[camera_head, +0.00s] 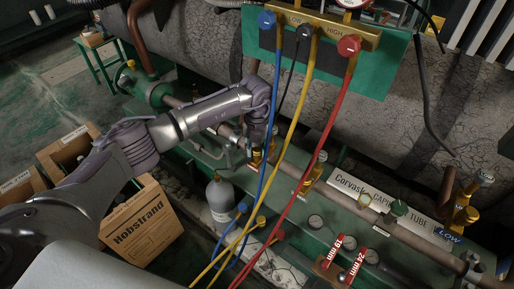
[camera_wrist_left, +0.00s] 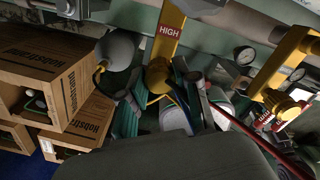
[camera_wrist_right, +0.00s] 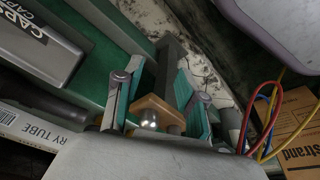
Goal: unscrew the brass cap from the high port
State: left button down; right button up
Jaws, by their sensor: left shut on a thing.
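The high port is a brass valve post with a red HIGH tag (camera_wrist_left: 170,25); it stands on the green skid and shows as a brass body (camera_head: 255,160) in the head view. My left gripper (camera_head: 256,146) is over this port. In the left wrist view its fingers (camera_wrist_left: 165,100) lie either side of the port's brass end (camera_wrist_left: 157,76). It is shut on the brass cap, whose contact is partly hidden. My right gripper (camera_wrist_right: 152,100) is open, with a tan block and silver knob (camera_wrist_right: 149,119) between its fingers; the head view does not show it.
Blue, yellow and red hoses (camera_head: 331,125) hang from the brass manifold (camera_head: 325,31) in front of the skid. Wrenches with red tags (camera_head: 351,264) lie at the lower right. A grey cylinder (camera_head: 220,195) and cardboard box (camera_head: 142,222) stand near my left arm. The low port (camera_head: 465,215) is at the right.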

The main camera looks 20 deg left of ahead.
pick_arm(q)
jog(key=shift+n, duration=0.3)
pick_arm(e)
jog(key=shift+d+f, duration=0.1)
jog(key=shift+f, duration=0.85)
pick_arm(q)
jog(key=shift+n+p, duration=0.3)
pick_arm(e)
jog(key=shift+r, duration=0.1)
pick_arm(q)
jog(key=shift+n, duration=0.4)
jog(key=shift+n+p, duration=0.75)
jog(key=shift+n, duration=0.45)
pick_arm(e)
jog(key=s+f, duration=0.4)
jog(key=f, duration=0.3)
jog(key=shift+s+d+g, duration=0.15)
jog(key=shift+d+g, duration=0.05)
jog(key=shift+g, duration=0.2)
pick_arm(q)
jog(key=shift+p, duration=0.35)
pick_arm(e)
jog(key=shift+r, duration=0.2)
